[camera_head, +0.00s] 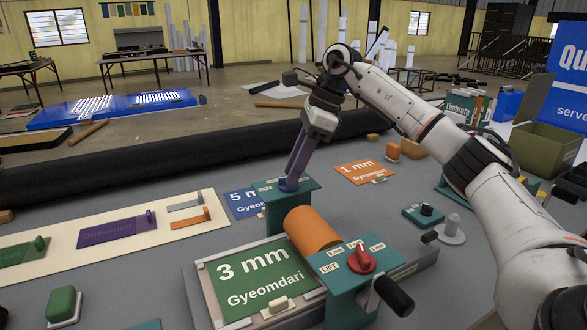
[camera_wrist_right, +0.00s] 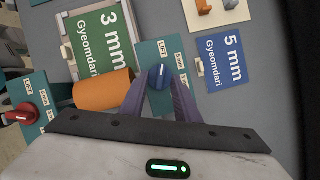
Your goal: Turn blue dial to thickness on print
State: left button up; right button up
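The blue dial (camera_head: 289,184) sits on the teal panel (camera_head: 273,205) at the far end of the press, with a LIFT label and small mm labels. The dial also shows in the right wrist view (camera_wrist_right: 158,100); its exact setting is hard to read. My right gripper (camera_head: 292,172) reaches down over it, its purple fingers (camera_wrist_right: 163,78) on either side of the dial, with a slight gap seen at the right finger. The green print (camera_head: 252,280) on the press bed reads "3 mm Gyeomdari". My left gripper is out of view.
An orange roller (camera_head: 312,229) lies between the teal panels. The near panel carries a red dial (camera_head: 362,260) and a dark crank handle (camera_head: 393,296). A blue 5 mm card (camera_head: 241,203) and an orange 1 mm card (camera_head: 365,171) lie beyond the press.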

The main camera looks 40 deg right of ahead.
jog(key=shift+w+f, duration=0.1)
jog(key=shift+f, duration=0.15)
grip_shut()
jog(key=shift+m, duration=0.3)
jog(key=m, duration=0.1)
jog(key=m+t+h, duration=0.1)
jog(key=m, duration=0.1)
jog(key=shift+a, duration=0.25)
jog(key=m+h, duration=0.1)
jog(key=m, duration=0.4)
jog(key=shift+s+a+t+h, duration=0.2)
jog(key=shift+t+h, duration=0.2)
jog(key=m, duration=0.1)
jog(key=m+h, duration=0.1)
jog(key=m, duration=0.2)
jog(key=shift+a+r+h, duration=0.1)
jog(key=shift+a+h, duration=0.15)
jog(key=shift+h, duration=0.15)
jog(key=m, duration=0.2)
jog(key=m+g+h, duration=0.1)
jog(key=m, duration=0.2)
jog(key=shift+w+a+h, duration=0.15)
jog(key=shift+h, duration=0.15)
